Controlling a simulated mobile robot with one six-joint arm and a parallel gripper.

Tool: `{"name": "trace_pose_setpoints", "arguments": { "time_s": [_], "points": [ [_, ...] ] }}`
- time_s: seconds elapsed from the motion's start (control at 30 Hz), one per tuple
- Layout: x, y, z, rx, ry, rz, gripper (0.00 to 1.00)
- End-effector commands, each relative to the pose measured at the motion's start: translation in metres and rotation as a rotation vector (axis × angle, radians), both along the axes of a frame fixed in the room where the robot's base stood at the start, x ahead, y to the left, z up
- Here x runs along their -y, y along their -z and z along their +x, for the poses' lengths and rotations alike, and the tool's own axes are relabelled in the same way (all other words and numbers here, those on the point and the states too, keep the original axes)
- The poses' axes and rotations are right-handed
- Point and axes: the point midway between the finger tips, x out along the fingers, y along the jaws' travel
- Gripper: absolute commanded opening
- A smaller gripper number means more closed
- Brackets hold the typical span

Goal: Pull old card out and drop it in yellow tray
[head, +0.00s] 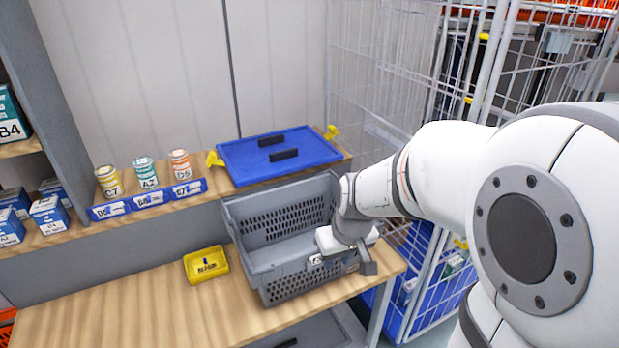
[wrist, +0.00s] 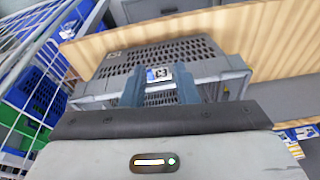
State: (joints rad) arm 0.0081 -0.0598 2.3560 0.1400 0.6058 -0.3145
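A grey crate (head: 290,243) with slotted walls stands on the wooden table. A small white and blue card (wrist: 159,73) with dark print shows at the crate's near wall in the wrist view, between the fingertips. My gripper (wrist: 161,88) is open, with a finger on each side of the card and a gap visible between them. I cannot tell whether either finger touches it. In the head view my gripper (head: 345,258) is at the crate's front right side and covers part of that wall. The yellow tray (head: 206,265) lies on the table left of the crate, with a dark mark and lettering inside.
Behind the crate, a raised shelf holds a blue lid (head: 270,155) and several labelled cans (head: 145,174) with blue label strips (head: 150,199). A white wire cage (head: 400,75) stands at the right. Bare tabletop (head: 130,310) lies in front of the yellow tray.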

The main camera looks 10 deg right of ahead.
Motion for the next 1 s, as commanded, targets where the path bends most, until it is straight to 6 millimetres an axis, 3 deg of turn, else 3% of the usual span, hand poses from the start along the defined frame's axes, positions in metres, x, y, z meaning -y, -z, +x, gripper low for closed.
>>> {"name": "trace_pose_setpoints", "arguments": {
  "time_s": [0.1,0.3,0.57,1.0],
  "points": [
    [0.002,0.001,0.035,0.001,-0.045,-0.001,0.27],
    [0.008,0.021,0.070,0.015,-0.095,-0.015,0.27],
    [0.010,0.038,0.083,0.023,-0.114,-0.022,0.27],
    [0.006,0.084,0.093,0.021,-0.114,-0.023,0.27]
  ]
}}
